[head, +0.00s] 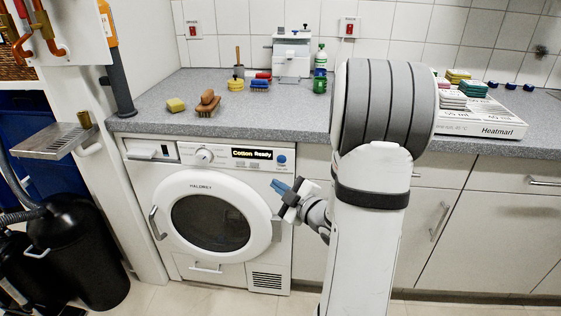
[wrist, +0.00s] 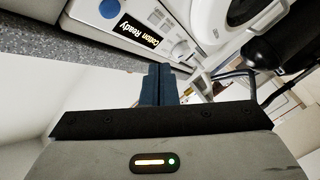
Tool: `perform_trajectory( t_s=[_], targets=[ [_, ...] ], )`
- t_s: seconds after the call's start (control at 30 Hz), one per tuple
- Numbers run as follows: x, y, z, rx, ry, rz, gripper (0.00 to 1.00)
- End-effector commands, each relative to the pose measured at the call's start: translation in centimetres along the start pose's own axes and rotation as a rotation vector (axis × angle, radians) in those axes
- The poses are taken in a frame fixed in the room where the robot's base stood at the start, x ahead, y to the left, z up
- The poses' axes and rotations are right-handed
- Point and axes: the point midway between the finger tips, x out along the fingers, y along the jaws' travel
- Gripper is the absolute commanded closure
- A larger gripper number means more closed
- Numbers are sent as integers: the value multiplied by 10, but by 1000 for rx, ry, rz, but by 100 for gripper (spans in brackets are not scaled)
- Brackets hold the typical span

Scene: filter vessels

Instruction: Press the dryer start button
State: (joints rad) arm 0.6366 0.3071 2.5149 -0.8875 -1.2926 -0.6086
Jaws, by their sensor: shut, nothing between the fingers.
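The white dryer (head: 268,238) stands under the counter with its round door closed. Its display (head: 252,154) reads "Cotton Ready", and the wrist view shows this display (wrist: 139,31) tilted. The blue round start button (head: 281,160) is at the right end of the control panel. It also shows at the top of the wrist view (wrist: 109,8). My gripper (head: 279,186) is in front of the dryer, just below the button in the head view. Its blue fingers are shut and empty in the wrist view (wrist: 160,82). I see no contact with the button.
The grey counter (head: 170,125) above holds brushes (head: 208,103), sponges and a white machine (head: 292,55). A black bin (head: 85,255) stands left of the dryer. White cabinets (head: 490,235) are to the right, and my arm hides part of them.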

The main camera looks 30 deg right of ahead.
Motion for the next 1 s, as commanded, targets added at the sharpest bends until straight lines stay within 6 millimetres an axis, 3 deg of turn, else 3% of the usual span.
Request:
perform_trajectory(
  t_s=[0.27,0.7,1.0],
  targets=[
    [12,10,8,1,-2,-1,100],
    [53,38,40,0,-2,1,100],
    [61,45,46,1,-2,1,100]
  ],
)
